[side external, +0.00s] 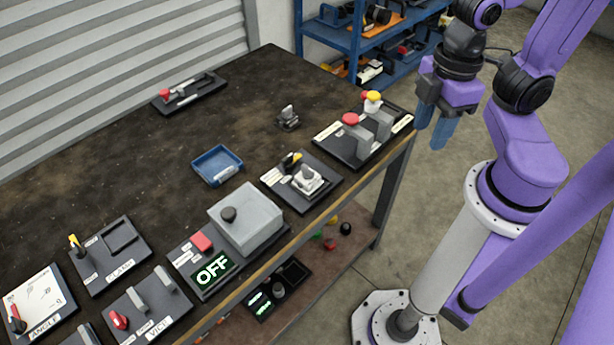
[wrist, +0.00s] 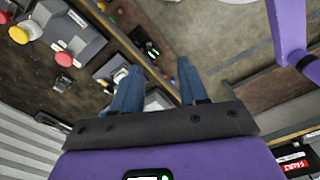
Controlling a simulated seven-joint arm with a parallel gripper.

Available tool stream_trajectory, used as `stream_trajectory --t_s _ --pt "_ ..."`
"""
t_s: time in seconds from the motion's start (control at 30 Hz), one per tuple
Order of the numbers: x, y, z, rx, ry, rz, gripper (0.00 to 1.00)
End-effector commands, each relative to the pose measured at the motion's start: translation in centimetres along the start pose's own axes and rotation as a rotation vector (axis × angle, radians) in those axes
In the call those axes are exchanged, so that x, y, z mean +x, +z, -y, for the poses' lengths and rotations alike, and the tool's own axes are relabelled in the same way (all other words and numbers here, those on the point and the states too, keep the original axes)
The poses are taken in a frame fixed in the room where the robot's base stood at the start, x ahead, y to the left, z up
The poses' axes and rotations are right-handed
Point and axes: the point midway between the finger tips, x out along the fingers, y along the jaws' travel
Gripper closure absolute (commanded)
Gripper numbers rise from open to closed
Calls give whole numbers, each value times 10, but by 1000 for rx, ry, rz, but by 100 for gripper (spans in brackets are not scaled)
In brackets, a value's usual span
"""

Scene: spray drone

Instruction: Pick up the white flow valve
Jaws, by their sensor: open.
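A white blocky part that looks like the flow valve (side external: 308,180) sits on a black labelled panel (side external: 325,195) near the table's front edge in the side view. A small black-and-yellow lever (side external: 291,161) stands beside it on the same panel. My gripper (side external: 432,122) hangs beyond the table's right edge, above the floor, well apart from the valve. Its two blue fingers are spread and empty; they also show in the wrist view (wrist: 158,68). In the wrist view my left finger is close in line with a panel, and I cannot clearly make out the valve there.
A panel with red and yellow knobs on grey blocks (side external: 358,140) stands at the table's right end. A grey fitting (side external: 288,118) and a blue tray (side external: 217,165) lie mid-table. A grey box with an OFF display (side external: 212,271) is left of the valve panel. The back-left tabletop is largely clear.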

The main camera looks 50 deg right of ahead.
Motion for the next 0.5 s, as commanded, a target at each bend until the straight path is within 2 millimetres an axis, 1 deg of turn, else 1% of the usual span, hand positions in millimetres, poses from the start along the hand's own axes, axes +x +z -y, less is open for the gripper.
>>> stream_trajectory --t_s 0.27,0.37,0.5 --pt "3 1 -2 -10 13 19 57" --pt "12 3 -10 -52 64 84 57" --pt "30 6 -33 -170 203 242 57"
